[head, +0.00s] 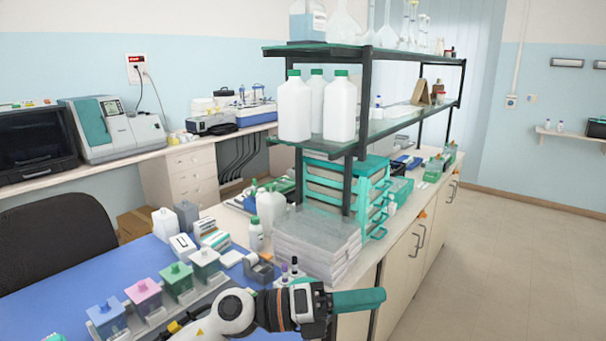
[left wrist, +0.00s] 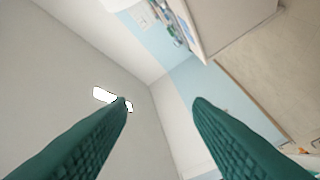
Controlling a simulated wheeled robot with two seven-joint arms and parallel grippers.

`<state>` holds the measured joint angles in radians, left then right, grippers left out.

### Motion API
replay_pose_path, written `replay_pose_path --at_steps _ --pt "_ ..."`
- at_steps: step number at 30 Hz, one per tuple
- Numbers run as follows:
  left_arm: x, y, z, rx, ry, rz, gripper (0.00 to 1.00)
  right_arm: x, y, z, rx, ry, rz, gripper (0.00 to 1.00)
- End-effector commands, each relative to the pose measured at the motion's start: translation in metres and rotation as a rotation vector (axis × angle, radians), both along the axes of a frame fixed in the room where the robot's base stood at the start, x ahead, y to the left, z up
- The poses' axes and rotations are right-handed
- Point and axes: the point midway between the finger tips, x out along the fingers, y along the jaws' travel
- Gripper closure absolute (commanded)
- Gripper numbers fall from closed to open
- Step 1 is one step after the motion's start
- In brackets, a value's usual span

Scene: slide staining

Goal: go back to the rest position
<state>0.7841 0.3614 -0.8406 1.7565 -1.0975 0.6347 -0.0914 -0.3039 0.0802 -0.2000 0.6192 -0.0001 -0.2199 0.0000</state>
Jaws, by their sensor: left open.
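My left gripper (head: 370,299) is in the head view at the bottom centre, in front of the bench end. Its arm comes in low from the left and its green finger points right, over the bench's front edge. In the left wrist view the two green ribbed fingers (left wrist: 160,102) stand wide apart with nothing between them. Beyond them are only the ceiling, walls and some distant furniture. My right gripper is in neither view.
Staining jars with blue, pink and green lids (head: 143,293) stand in a row left of my arm. The floor at right (head: 500,270) is clear.

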Motion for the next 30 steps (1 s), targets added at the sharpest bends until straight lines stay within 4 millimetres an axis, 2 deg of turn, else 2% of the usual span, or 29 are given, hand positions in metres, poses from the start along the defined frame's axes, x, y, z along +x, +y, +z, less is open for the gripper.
replay_pose_path --at_steps 3,5,6,8,11,13,17,18,21,24,30 --pt "0.012 0.027 0.021 -0.349 0.285 0.194 0.54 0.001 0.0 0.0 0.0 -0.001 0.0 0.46" --pt "0.025 0.052 0.021 -0.501 0.443 0.31 0.54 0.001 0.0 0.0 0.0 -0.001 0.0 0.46" --pt "0.033 0.071 0.015 -0.595 0.551 0.392 0.54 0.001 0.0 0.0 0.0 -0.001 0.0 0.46" --pt "0.043 0.102 -0.003 -0.719 0.722 0.52 0.54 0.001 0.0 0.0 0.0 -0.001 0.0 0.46" --pt "0.049 0.157 -0.052 -0.891 1.017 0.752 0.54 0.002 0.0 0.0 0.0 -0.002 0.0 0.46" --pt "0.041 0.19 -0.094 -0.973 1.213 0.908 0.54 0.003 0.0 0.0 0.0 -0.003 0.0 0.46" --pt "0.003 0.238 -0.172 -1.058 1.551 1.186 0.54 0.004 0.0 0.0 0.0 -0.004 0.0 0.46" --pt "-0.015 0.249 -0.194 -1.069 1.647 1.268 0.54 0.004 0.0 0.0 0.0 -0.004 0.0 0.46" --pt "-0.06 0.268 -0.238 -1.07 1.857 1.449 0.54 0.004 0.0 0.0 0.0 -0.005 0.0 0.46" --pt "-0.099 0.279 -0.265 -1.048 2.003 1.581 0.54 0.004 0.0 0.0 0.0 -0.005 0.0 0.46" --pt "-0.162 0.29 -0.294 -0.985 2.212 1.771 0.54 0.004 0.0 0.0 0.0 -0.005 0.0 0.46"
